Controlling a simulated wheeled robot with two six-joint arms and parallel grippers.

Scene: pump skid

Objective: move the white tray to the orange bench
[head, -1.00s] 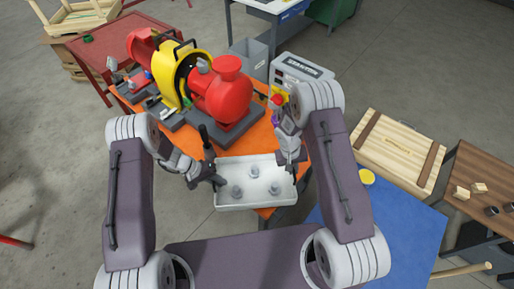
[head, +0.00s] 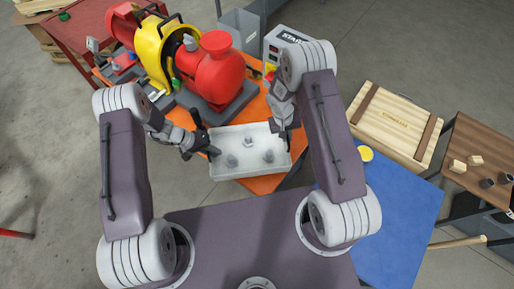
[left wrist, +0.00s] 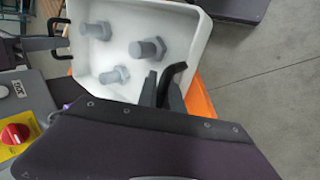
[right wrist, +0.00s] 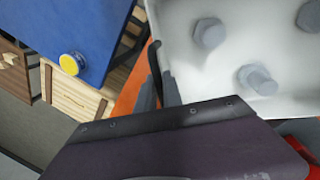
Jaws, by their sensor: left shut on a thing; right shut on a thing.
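The white tray (head: 240,174) holds several grey bolts, among them one near its middle (head: 248,142). It is over the front end of the orange bench (head: 275,184), in front of the red pump. I cannot tell whether its underside touches the bench. My left gripper (head: 209,150) is shut on the tray's left handle. My right gripper (head: 287,128) is shut on its right handle. In the left wrist view the tray (left wrist: 85,75) shows a black handle at my left gripper (left wrist: 165,88). In the right wrist view the tray (right wrist: 230,25) is beside my right gripper (right wrist: 157,85).
The red pump (head: 218,75) with a yellow guard (head: 170,50) stands on the bench just behind the tray. A grey control box (head: 283,40) is behind my right gripper. A blue table (head: 395,215) and a wooden crate (head: 395,125) are to the right.

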